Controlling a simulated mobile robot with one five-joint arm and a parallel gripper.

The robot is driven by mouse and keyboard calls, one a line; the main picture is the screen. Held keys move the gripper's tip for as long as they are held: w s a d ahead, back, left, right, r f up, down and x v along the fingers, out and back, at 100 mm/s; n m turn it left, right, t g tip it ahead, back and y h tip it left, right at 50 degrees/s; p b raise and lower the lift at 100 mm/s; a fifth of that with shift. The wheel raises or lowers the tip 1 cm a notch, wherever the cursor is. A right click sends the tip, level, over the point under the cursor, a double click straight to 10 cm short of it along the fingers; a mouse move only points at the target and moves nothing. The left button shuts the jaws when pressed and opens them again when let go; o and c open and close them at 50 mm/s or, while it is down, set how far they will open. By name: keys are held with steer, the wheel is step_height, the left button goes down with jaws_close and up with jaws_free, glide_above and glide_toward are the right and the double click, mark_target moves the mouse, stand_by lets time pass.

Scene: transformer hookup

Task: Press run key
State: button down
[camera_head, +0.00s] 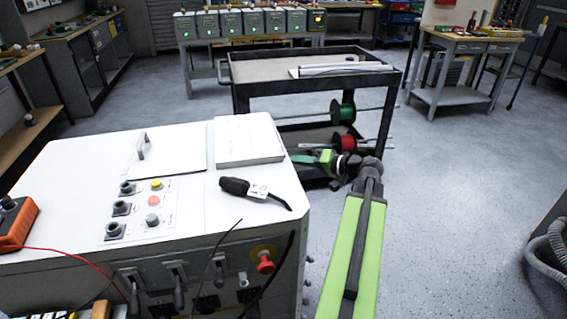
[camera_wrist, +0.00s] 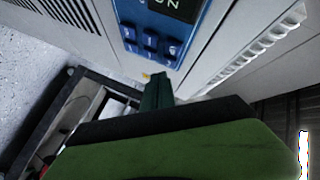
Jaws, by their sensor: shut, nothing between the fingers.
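In the wrist view a blue keypad panel (camera_wrist: 160,28) is set in a pale grey housing. Its dark display (camera_wrist: 182,8) shows white letters ending in "UN", cut off by the top edge. Several small dark blue keys (camera_wrist: 150,41) lie below the display; I cannot read their labels, so I cannot tell which is the run key. My gripper (camera_wrist: 158,78) is shut and empty, its tip just below the keypad in the picture. I cannot tell whether it touches anything. In the head view my gripper (camera_head: 306,158) is small, in front of the black cart.
The black cart (camera_head: 308,80) carries green and red wire spools. A white cabinet (camera_head: 75,190) with buttons and a black handheld device (camera_head: 240,187) stands at the left. Grey units (camera_head: 228,22) with green lights, one yellow, line the back bench.

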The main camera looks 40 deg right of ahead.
steer(key=shift+a, duration=0.15)
steer(key=shift+w+a, duration=0.1)
steer(key=shift+a, duration=0.15)
steer(key=shift+w+a, duration=0.2)
steer(key=shift+a, duration=0.1)
stand_by(0.6)
steer(key=shift+d, duration=0.1)
steer(key=shift+s+d, duration=0.4)
steer(key=shift+d, duration=0.2)
steer(key=s+d, duration=0.1)
steer(key=d, duration=0.1)
steer(key=s+d, duration=0.1)
steer(key=d, duration=0.1)
steer(key=shift+s+d, duration=0.2)
stand_by(0.4)
stand_by(0.7)
